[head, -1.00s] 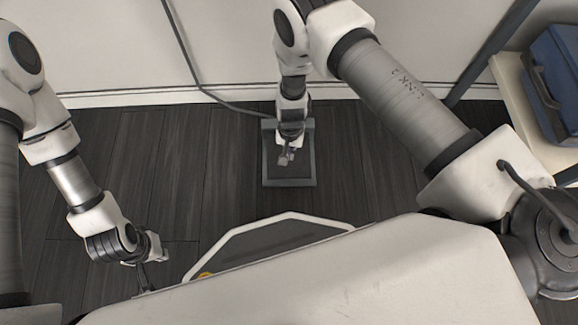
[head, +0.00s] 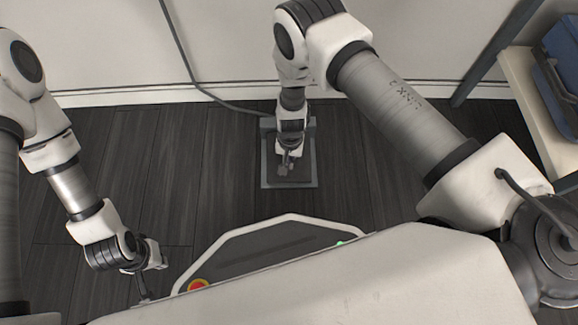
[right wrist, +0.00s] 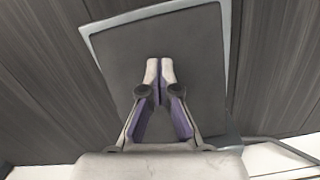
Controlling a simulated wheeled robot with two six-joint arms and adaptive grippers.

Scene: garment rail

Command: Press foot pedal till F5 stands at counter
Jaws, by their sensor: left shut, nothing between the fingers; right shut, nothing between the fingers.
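The foot pedal (head: 301,181) is a dark square plate with a grey frame on the floor near the wall, with a cable leading up the wall. My right gripper (head: 286,170) is over the pedal, shut and empty, pointing down. In the right wrist view, the pedal (right wrist: 195,65) fills the middle, and the closed fingertips (right wrist: 160,68) are in front of its dark plate; I cannot tell whether they touch it. My left gripper (head: 146,295) hangs at the lower left, shut and empty, away from the pedal. F5 and the counter are not in view.
My base with a red button is at the bottom centre. A shelf (head: 522,85) with a blue case (head: 562,70) stands at the right. A dark cable (head: 190,70) runs down the white wall to the pedal. Dark floor is clear left of the pedal.

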